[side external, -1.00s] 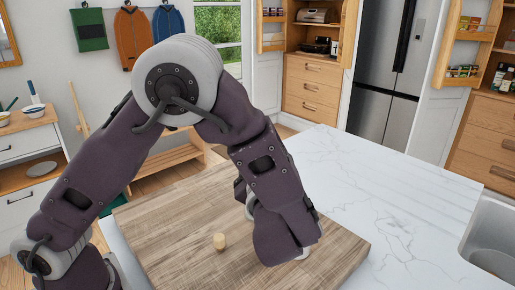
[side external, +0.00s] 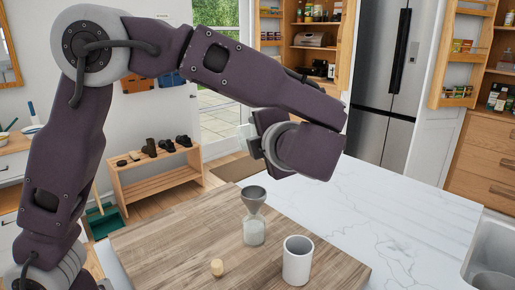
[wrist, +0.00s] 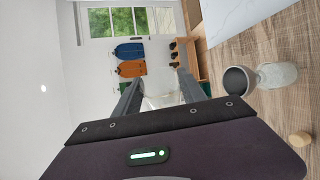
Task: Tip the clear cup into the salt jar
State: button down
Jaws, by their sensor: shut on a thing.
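The glass salt jar (side external: 254,236) stands upright on the wooden board with white contents and a grey funnel (side external: 254,194) in its mouth. The jar (wrist: 278,75) and funnel (wrist: 238,80) also show at the right of the wrist view. My gripper (wrist: 160,92) is shut on a pale, see-through thing, which looks like the clear cup (wrist: 160,101). It is largely hidden by the gripper body, so its tilt and contents cannot be told.
A white mug (side external: 297,262) stands on the wooden board (side external: 180,245) right of the jar. A small cork (side external: 217,267) stands at the front left. The white marble counter (side external: 410,215) to the right is clear.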

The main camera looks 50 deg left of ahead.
aim_at(240, 127)
jog(key=r+n, duration=0.1)
jog(key=n, duration=0.1)
jog(key=s+a+r+n+h, duration=0.1)
jog(key=n, duration=0.2)
jog(key=a+r+n+h, duration=0.1)
jog(key=n, duration=0.1)
jog(key=shift+s+n+t, duration=0.15)
jog(key=shift+n+t, duration=0.15)
jog(key=shift+s+a+r+n+h, duration=0.1)
jog(key=shift+s+a+n+h, duration=0.1)
jog(key=shift+n+h, duration=0.5)
jog(key=n, duration=0.2)
jog(key=s+n+t, duration=0.1)
jog(key=n, duration=0.1)
jog(key=shift+s+a+r+t, duration=0.1)
jog(key=shift+a+t, duration=0.2)
jog(key=shift+a, duration=0.1)
jog(key=shift+d, duration=0.1)
jog(key=d+m+t+h, duration=0.4)
jog(key=d+m+h, duration=0.6)
jog(key=d, duration=0.9)
jog(key=s+d+f+m+g+h, duration=0.1)
jog(key=s+d+f+m+h, duration=0.2)
jog(key=s+d+h, duration=0.1)
jog(key=s+d+f+m+g+h, duration=0.2)
jog(key=s+d+m+h, duration=0.2)
jog(key=s+d, duration=0.2)
jog(key=shift+d+f+m, duration=0.3)
jog(key=shift+d+f, duration=0.1)
jog(key=shift+d, duration=0.75)
